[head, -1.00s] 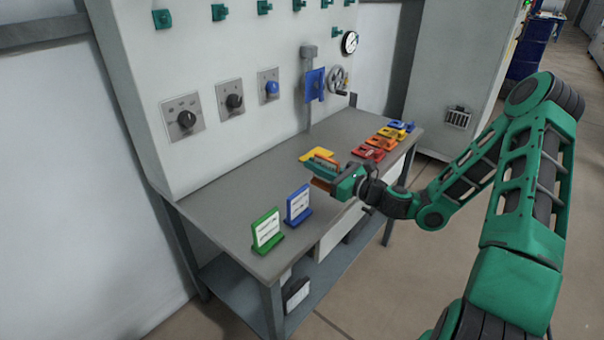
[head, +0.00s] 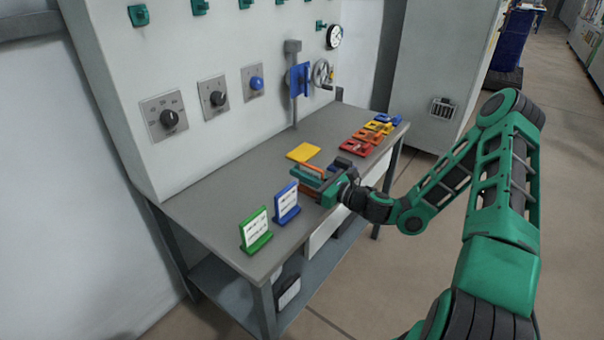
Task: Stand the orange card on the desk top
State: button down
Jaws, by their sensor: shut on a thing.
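My gripper (head: 312,181) is low over the middle of the desk top (head: 235,182), near its front edge. It is shut on the orange card (head: 314,167), which shows only as a narrow orange strip by the fingers. The fingers hide most of the card, so I cannot tell whether it touches the desk. A blue card (head: 286,203) and a green card (head: 256,230) stand upright on the desk, to the left of my gripper. A yellow piece (head: 303,152) lies flat just behind my gripper.
Several red, orange, yellow and blue pieces (head: 368,136) lie in a row at the desk's right end. A panel (head: 185,60) with knobs, a blue plate (head: 300,78) and a handwheel (head: 322,72) rises behind the desk.

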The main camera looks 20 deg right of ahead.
jog(key=c, duration=1.8)
grip_release()
jog(key=shift+c, duration=0.2)
jog(key=shift+r, duration=0.1)
jog(key=v, duration=1.1)
jog(key=shift+s+d, duration=0.25)
jog(key=shift+s, duration=0.15)
